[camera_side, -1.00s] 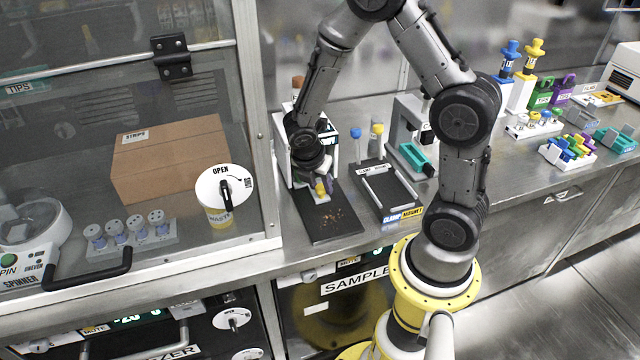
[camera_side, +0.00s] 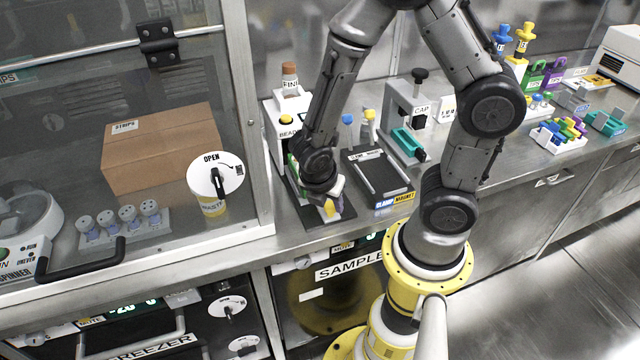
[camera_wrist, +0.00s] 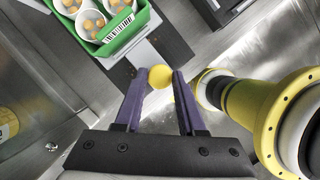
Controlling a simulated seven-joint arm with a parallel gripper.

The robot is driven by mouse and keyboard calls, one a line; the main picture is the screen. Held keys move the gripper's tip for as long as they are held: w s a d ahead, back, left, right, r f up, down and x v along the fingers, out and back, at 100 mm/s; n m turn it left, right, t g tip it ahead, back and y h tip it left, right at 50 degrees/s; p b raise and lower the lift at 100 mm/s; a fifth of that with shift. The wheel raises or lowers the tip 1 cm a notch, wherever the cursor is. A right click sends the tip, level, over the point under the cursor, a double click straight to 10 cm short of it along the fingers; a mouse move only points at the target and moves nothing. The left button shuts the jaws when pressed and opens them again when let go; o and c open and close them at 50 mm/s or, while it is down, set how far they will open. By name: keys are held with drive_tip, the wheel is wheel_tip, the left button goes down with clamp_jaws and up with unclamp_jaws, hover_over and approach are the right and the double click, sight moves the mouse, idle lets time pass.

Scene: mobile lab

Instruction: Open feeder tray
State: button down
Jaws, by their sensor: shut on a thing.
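The feeder tray is green with a barcode label and holds several white cups of orange beads. Its green rim (camera_wrist: 135,25) fills the top left of the wrist view, and a sliver of green (camera_side: 293,166) shows beside my arm in the side view. A yellow round knob (camera_wrist: 160,76) sits at the end of the grey strip in front of the tray. My gripper (camera_wrist: 155,85) has its purple fingers shut on this knob; in the side view my gripper (camera_side: 331,206) is low over the dark plate. My arm hides most of the tray there.
The white bead feeder housing (camera_side: 284,116) stands behind my gripper. A dark clamp magnet rack (camera_side: 380,175) is close on the right. The glass cabinet (camera_side: 258,130) edge is on the left. The bench's front edge is just ahead of the dark plate.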

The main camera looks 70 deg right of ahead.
drive_tip(key=shift+s+a+r, duration=0.1)
drive_tip(key=shift+s+a, duration=1.05)
drive_tip(key=shift+a, duration=0.25)
drive_tip(key=c, duration=0.5)
unclamp_jaws()
drive_tip(key=shift+d, duration=0.1)
drive_tip(key=shift+s, duration=0.1)
drive_tip(key=v, duration=1.3)
drive_tip(key=shift+a+r, duration=0.2)
drive_tip(key=shift+r, duration=0.1)
drive_tip(key=shift+d, duration=0.1)
